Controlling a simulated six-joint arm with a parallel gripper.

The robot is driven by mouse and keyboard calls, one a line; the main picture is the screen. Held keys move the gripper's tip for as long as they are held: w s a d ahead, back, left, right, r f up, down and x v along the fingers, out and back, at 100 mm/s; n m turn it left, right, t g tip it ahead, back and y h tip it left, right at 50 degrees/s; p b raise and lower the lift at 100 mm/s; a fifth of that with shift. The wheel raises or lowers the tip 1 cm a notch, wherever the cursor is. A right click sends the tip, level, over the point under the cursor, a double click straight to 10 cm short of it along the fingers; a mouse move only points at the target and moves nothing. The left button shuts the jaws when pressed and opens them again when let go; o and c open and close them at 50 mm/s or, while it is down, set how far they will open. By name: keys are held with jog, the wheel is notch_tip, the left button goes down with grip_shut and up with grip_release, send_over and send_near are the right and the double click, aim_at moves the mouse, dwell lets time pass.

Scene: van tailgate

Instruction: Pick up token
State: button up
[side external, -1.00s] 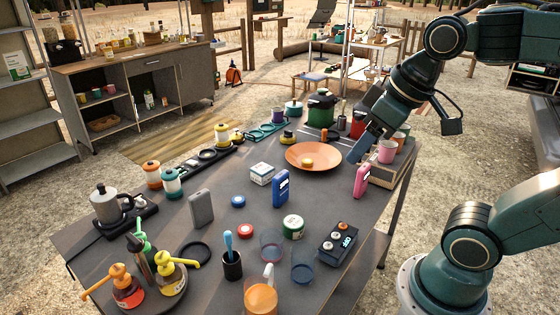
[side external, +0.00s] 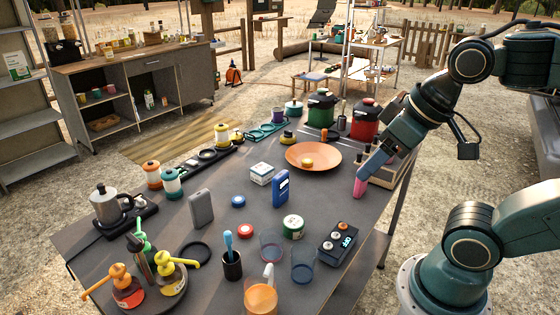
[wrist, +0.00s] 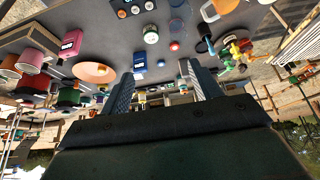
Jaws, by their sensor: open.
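A small yellow round piece (side external: 307,162) sits on the orange plate (side external: 330,152). I cannot tell which is the token. My gripper (side external: 368,163) is open above the table's right side, right of the plate and well away from the discs, overlapping the pink device (side external: 360,187) in the side view. In the wrist view my fingers (wrist: 156,88) stand apart with nothing held between them.
A blue device (side external: 281,189), a white box (side external: 262,173), a grey block (side external: 201,208) and a green-white tin (side external: 293,226) surround the discs. Clear glasses (side external: 303,260) and a dark cup with a blue-handled tool (side external: 231,264) stand in front. Pots (side external: 321,108) stand at the back.

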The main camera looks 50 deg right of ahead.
jog(key=shift+w, duration=0.1)
jog(key=m+g, duration=0.6)
jog(key=m, duration=0.9)
send_over(245, 229)
notch_tip(245, 229, down, 15)
jog(key=shift+f, duration=0.2)
jog(key=shift+f, duration=4.25)
jog(key=shift+f, duration=0.15)
